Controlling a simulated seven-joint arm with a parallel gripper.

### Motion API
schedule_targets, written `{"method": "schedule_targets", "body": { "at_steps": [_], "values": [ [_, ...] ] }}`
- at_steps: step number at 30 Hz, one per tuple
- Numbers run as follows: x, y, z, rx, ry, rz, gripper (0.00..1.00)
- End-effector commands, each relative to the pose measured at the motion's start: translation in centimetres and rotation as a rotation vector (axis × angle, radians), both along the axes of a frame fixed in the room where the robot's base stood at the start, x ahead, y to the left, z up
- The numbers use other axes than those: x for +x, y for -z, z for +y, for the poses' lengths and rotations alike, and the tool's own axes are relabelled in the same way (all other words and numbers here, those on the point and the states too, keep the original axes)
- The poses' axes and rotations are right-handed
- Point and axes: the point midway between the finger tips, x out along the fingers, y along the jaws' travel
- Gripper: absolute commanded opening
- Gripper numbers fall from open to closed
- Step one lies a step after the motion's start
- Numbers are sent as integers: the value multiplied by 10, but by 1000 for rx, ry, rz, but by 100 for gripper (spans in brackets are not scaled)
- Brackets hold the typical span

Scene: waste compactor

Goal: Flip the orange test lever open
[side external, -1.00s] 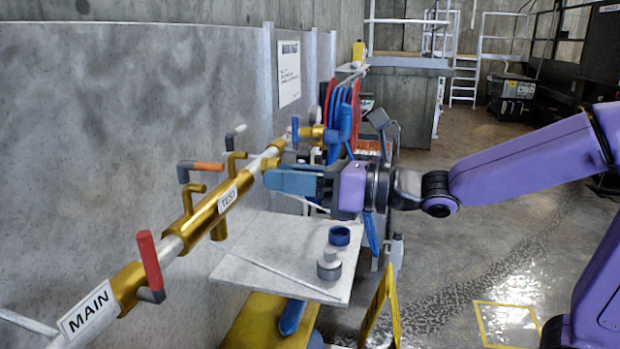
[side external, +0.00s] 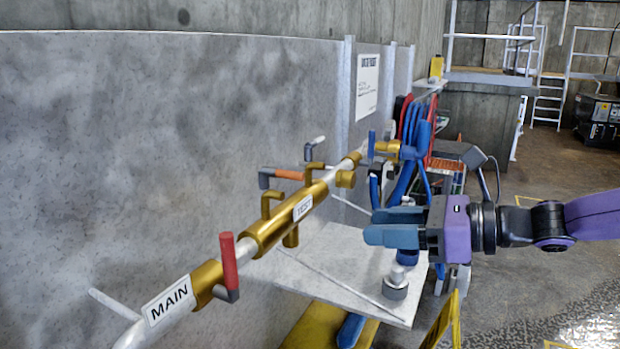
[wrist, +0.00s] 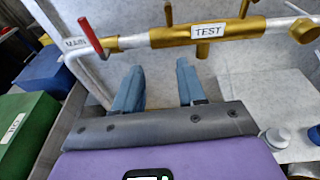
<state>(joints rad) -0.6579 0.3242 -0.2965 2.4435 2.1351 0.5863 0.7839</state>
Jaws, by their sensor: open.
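The orange test lever (side external: 289,174) has an orange grip on a grey bent arm. It lies roughly along the brass pipe, above and behind the TEST label (side external: 304,207), in the side view. The brass TEST valve section also shows in the wrist view (wrist: 235,30), where the orange lever cannot be made out. My gripper (side external: 374,226) has blue fingers and is open and empty. It is right of the pipe and lower than the lever, apart from both. In the wrist view its fingers (wrist: 160,78) point toward the pipe, with the TEST label up and right of them.
A red lever (side external: 229,262) stands upright near the MAIN label (side external: 169,301). A white shelf (side external: 345,255) with a grey-capped fitting (side external: 396,283) sits below my gripper. Green (wrist: 25,125) and blue bins stand left in the wrist view.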

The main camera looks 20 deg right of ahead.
Motion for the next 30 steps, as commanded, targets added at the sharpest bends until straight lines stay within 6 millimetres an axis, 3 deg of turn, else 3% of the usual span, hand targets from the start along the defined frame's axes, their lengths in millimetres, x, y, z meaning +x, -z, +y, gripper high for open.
{"method": "schedule_targets", "body": {
  "at_steps": [6,14,22,30],
  "values": [
    [-2,48,-21,-427,-78,-78,40],
    [13,75,-63,-913,-140,-268,40],
    [41,62,-99,-1360,-175,-576,40],
    [64,21,-102,-1713,-198,-1004,40]
  ]
}}
